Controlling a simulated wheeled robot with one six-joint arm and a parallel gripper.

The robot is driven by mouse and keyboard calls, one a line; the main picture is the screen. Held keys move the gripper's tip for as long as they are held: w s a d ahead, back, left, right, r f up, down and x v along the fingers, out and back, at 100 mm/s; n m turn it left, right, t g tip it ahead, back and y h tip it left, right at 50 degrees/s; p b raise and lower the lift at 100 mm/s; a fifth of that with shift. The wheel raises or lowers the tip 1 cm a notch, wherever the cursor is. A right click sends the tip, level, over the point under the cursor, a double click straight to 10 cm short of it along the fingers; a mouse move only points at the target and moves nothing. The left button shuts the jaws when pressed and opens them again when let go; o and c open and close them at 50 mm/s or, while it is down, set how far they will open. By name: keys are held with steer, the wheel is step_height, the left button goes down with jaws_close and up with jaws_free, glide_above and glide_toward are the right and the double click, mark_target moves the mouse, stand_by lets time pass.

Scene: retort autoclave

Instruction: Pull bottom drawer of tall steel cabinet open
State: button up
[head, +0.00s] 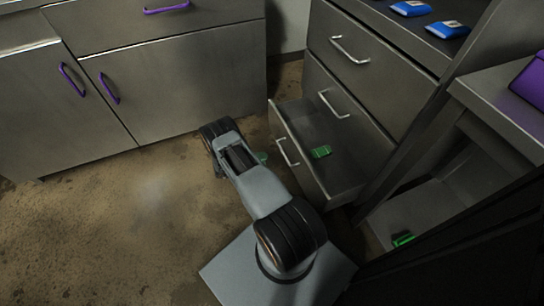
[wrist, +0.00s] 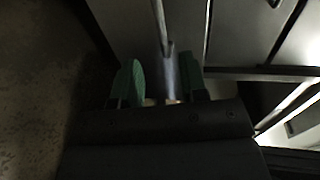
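The grey steel cabinet (head: 352,92) with stacked drawers stands at the right in the head view. Its bottom drawer (head: 343,181) is pulled out, with its interior showing and a small green item (head: 321,152) inside. The drawer's silver bar handle (head: 287,152) is on its front, and the bar also shows in the wrist view (wrist: 159,22). My gripper (head: 263,157) is low, just left of the drawer front. In the wrist view its green fingertips (wrist: 161,78) stand apart on either side of the handle's end, with a gap at the left finger. Contact cannot be told.
Cabinets with purple handles (head: 73,80) line the back left. The upper drawers (head: 340,103) are closed. Blue-and-white packs (head: 411,8) lie on the cabinet top. A steel table (head: 505,88) with a purple object stands at the right. Another green item (head: 403,240) lies below it. The left floor is clear.

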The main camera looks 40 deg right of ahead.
steer(key=shift+v, duration=1.2)
steer(key=shift+w, duration=0.1)
